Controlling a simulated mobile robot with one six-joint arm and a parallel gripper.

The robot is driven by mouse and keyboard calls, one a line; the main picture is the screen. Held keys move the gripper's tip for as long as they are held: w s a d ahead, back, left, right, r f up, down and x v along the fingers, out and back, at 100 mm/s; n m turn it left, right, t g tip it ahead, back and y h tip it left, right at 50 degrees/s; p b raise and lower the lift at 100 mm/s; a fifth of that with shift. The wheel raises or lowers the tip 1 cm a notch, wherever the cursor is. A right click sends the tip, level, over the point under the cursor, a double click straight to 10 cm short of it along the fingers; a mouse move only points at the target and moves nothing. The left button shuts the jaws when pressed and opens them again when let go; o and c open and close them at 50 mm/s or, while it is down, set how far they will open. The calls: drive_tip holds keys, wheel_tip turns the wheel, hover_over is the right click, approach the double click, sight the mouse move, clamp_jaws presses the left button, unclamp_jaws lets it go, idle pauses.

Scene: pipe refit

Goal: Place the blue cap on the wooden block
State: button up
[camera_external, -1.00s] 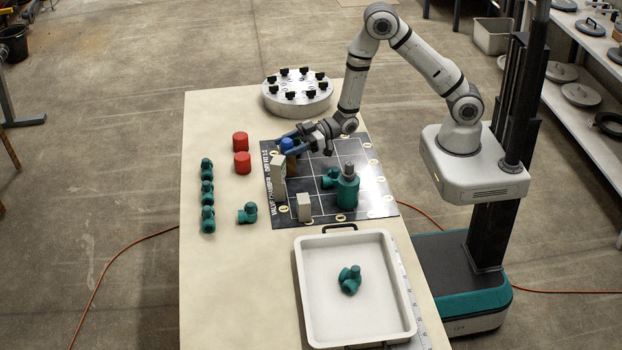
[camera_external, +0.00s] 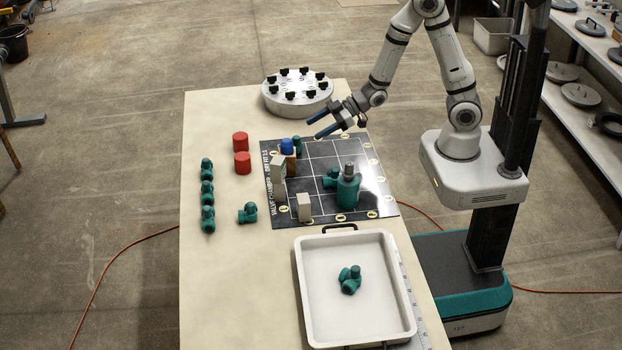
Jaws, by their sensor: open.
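The blue cap (camera_external: 287,145) sits on top of the wooden block (camera_external: 290,160), near the back left of the black grid mat (camera_external: 321,163). A pale block in front hides part of the wooden block. My gripper (camera_external: 315,127) is open and empty. It is up and to the right of the cap, apart from it, above the back of the mat.
On the mat stand a tall pale block (camera_external: 278,178), a short pale block (camera_external: 304,207), a green valve (camera_external: 347,190) and a green piece (camera_external: 297,146) beside the wooden block. Red caps (camera_external: 241,162) and green fittings (camera_external: 207,196) lie left. A white tray (camera_external: 303,300) is in front.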

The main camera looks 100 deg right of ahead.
drive_tip(key=s+a+r+m+g+h, duration=0.1)
drive_tip(key=s+r+g, duration=0.4)
drive_tip(key=s, duration=0.6)
drive_tip(key=s+a+r+m+g+h, duration=0.1)
drive_tip(key=s+a+r+g, duration=0.3)
drive_tip(key=s, duration=0.8)
drive_tip(key=shift+r+m+g, duration=0.5)
drive_tip(key=shift+r+m, duration=0.2)
drive_tip(key=shift+r, duration=0.25)
